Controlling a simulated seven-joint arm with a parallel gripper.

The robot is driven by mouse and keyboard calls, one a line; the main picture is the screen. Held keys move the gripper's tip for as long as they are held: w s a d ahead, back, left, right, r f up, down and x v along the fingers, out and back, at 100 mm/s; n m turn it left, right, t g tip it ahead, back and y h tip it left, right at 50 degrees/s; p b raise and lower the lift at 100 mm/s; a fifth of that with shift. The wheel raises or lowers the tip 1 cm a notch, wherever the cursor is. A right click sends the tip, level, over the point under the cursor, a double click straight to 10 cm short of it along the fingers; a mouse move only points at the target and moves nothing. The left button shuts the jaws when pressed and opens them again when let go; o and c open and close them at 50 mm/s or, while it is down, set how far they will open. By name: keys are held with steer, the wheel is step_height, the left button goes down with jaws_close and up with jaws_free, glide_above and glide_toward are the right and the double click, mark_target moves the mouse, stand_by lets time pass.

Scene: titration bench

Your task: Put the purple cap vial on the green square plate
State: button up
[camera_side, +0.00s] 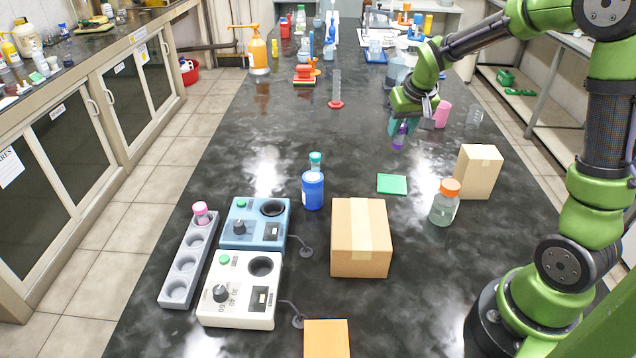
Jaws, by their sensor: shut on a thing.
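The purple cap vial (400,137) is in my gripper (402,126), with its purple part showing below the fingers. My gripper points down and is shut on it; the fingers hide part of the vial. I cannot tell whether its bottom touches the table. The green square plate (392,184) lies flat and empty on the dark table, nearer the camera than my gripper and a little to its left in the picture.
A bottle with an orange cap (444,203) and a cardboard box (479,172) stand right of the plate. A larger box (361,238) is in front and a blue container (313,190) left. A pink cup (442,115) stands beside my gripper. The table between vial and plate is clear.

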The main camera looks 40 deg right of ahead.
step_height(320, 180, down, 11)
steer(key=shift+s+r, duration=0.15)
stand_by(0.4)
steer(key=o, duration=1)
steer(key=shift+o, duration=0.2)
steer(key=shift+a+r, duration=0.1)
steer(key=shift+r, duration=0.1)
steer(key=v, duration=1.1)
steer(key=s+a+r+n+t+y, duration=0.1)
steer(key=s+a+r+y, duration=0.1)
steer(key=s+a+r, duration=0.2)
steer(key=s+a+r+n+t+y, duration=0.1)
steer(key=s+a+r+t+y, duration=0.1)
steer(key=s+a+r, duration=0.3)
steer(key=s+a, duration=0.4)
steer(key=a, duration=0.3)
steer(key=shift+a+r, duration=0.2)
steer(key=shift+r, duration=0.15)
